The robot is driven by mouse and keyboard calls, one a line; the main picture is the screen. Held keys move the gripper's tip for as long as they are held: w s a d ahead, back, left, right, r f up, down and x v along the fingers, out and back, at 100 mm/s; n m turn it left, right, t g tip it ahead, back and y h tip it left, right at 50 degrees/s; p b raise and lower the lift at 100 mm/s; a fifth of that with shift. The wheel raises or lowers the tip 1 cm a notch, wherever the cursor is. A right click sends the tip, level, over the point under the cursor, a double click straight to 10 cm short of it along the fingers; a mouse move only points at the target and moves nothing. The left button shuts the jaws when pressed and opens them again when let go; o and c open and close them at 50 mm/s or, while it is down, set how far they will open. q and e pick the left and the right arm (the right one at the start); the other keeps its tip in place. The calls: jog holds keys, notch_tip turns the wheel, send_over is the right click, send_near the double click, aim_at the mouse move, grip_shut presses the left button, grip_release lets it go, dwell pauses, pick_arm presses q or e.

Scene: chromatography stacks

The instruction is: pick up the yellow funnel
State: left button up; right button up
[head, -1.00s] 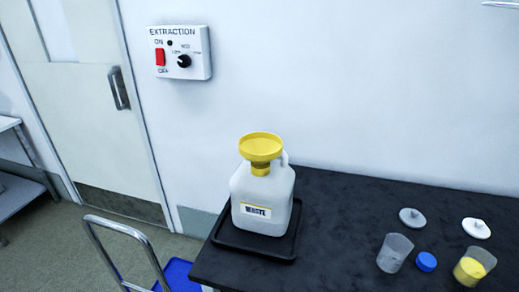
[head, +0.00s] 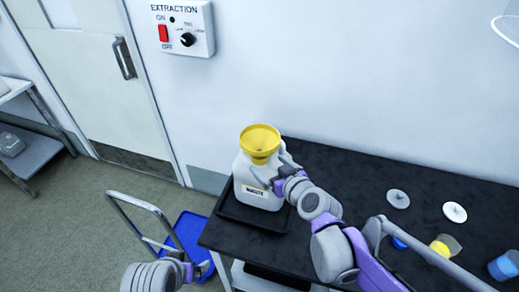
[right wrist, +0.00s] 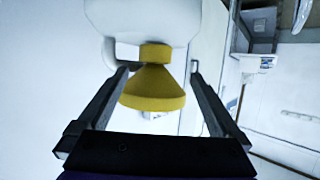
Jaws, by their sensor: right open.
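The yellow funnel (head: 260,141) sits upright in the neck of the white waste bottle (head: 256,187), which stands on a black tray (head: 228,208). My right gripper (head: 271,174) is open in front of the bottle, just below the funnel's cone in the head view. In the right wrist view, which is upside down, the funnel (right wrist: 153,90) shows between the two open fingers (right wrist: 160,72). I cannot tell whether either finger touches it. My left gripper (head: 199,270) is low at the bottom edge of the head view, away from the bottle; its jaws are unclear.
The black bench (head: 345,172) holds two pale lids (head: 398,198) (head: 455,212), a blue cap (head: 400,242), a cup with yellow contents (head: 445,246) and a cup with blue contents (head: 504,266). A blue trolley (head: 190,236) with a metal handle stands left of the bench. A wall rises behind.

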aim_at(262, 145)
jog(key=shift+x, duration=1.15)
jog(key=shift+w+d+x, duration=0.1)
jog(key=shift+d+x, duration=0.05)
jog(key=shift+x, duration=1.05)
jog(key=shift+w+d+x, duration=0.1)
jog(key=shift+d+x, duration=0.1)
jog(key=shift+x, duration=1)
pick_arm(q)
jog(key=shift+f, duration=0.2)
pick_arm(e)
jog(key=shift+r, duration=0.15)
jog(key=shift+c, duration=0.2)
grip_shut()
notch_tip(262, 145, up, 10)
jog(key=shift+f+p, duration=0.15)
jog(key=shift+p, duration=0.45)
jog(key=shift+r, duration=0.6)
jog(key=shift+r+p, duration=1)
jog(key=shift+r, duration=0.1)
pick_arm(q)
jog(key=r, duration=0.1)
jog(key=w+r, duration=0.1)
jog(key=r, duration=0.1)
jog(key=w+r, duration=0.1)
jog(key=shift+r, duration=0.4)
